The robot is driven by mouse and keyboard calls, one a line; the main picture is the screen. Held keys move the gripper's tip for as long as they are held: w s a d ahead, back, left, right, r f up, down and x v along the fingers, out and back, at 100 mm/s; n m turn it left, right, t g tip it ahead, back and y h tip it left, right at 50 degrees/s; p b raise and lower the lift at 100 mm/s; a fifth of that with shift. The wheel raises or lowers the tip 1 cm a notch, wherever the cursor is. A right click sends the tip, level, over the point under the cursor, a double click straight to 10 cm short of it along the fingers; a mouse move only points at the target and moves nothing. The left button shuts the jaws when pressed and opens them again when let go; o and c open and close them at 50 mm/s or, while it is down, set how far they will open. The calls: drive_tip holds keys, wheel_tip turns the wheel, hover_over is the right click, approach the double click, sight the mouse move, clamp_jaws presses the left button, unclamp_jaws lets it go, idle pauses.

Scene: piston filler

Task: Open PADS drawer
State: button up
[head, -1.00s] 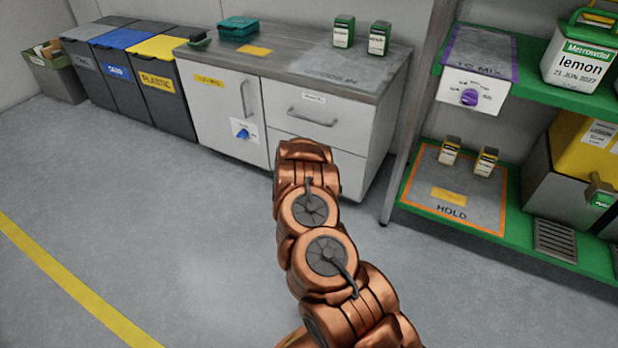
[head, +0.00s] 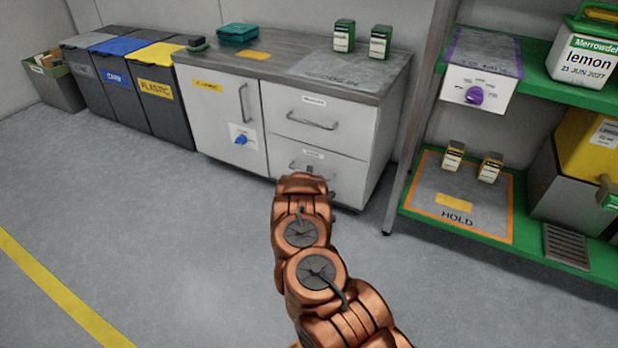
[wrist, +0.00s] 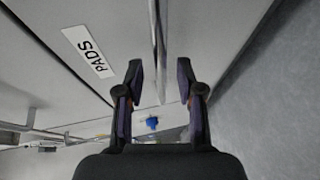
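The PADS drawer (head: 349,178) is the lower white drawer of the cabinet and looks closed. Its label (wrist: 88,51) reads PADS in the wrist view. The drawer's bar handle (wrist: 158,40) runs between the two fingers of my gripper (wrist: 160,70) in the wrist view. The fingers are apart, with a gap on each side of the bar, and hold nothing. I cannot tell how deep the bar sits between them. In the head view my copper arm covers part of the drawer front and most of the gripper.
Above is another closed drawer (head: 347,130); left of it is a cabinet door (head: 215,125) with a blue knob (head: 240,140). A green shelf rack (head: 420,228) stands close on the right. The floor (head: 150,240) in front is clear.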

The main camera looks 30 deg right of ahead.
drive_tip(key=shift+b+x, duration=0.3)
drive_tip(key=shift+x, duration=0.6)
drive_tip(key=shift+c, duration=0.4)
clamp_jaws()
